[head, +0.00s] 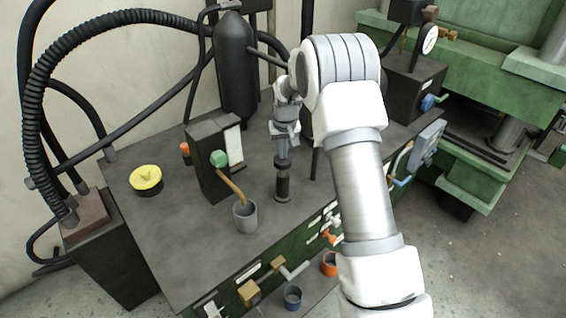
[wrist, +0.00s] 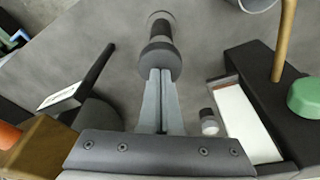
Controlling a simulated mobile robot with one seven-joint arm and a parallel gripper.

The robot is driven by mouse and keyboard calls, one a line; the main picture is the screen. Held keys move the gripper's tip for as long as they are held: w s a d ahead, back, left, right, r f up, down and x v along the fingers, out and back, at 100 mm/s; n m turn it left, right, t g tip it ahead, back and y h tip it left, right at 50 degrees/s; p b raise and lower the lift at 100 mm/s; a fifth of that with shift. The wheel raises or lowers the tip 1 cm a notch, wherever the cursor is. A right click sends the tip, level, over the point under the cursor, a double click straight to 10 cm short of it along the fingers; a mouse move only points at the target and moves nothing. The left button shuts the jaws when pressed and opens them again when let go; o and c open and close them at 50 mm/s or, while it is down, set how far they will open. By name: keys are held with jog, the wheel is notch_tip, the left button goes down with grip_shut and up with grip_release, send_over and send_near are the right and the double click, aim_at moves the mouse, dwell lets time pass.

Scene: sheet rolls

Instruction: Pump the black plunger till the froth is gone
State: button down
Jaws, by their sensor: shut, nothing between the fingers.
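The black plunger (head: 282,184) stands upright on the grey bench top, right of the grey cup. It also shows in the wrist view (wrist: 159,60), straight ahead of the fingertips. My gripper (head: 283,157) is shut and empty, directly above the plunger, pointing down. In the wrist view my shut fingers (wrist: 161,76) reach the plunger's near end; I cannot tell whether they touch it. A tan tube (head: 232,187) runs from a black box (head: 208,165) with a green knob (head: 219,158) into the cup (head: 245,218). I cannot make out froth.
A yellow-topped pot (head: 146,178) stands at the bench's left. A black cylinder (head: 235,75) stands behind the box, with black hoses at left. A dark lever (wrist: 95,68) lies close left of my fingers. Green machinery (head: 465,80) stands at right. Bare bench lies left of the cup.

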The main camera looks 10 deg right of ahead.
aim_at(283, 161)
jog(key=shift+s+f+b, duration=0.1)
jog(key=shift+f+b, duration=1)
jog(key=shift+f, duration=0.8)
jog(key=shift+r+p, duration=1.55)
jog(key=shift+r, duration=1.3)
jog(key=shift+f, duration=0.15)
jog(key=shift+f+b, duration=1.9)
jog(key=shift+f, duration=0.85)
jog(key=shift+r+p, duration=1.6)
jog(key=shift+r, duration=1.3)
notch_tip(283, 161, up, 6)
jog(key=p, duration=0.3)
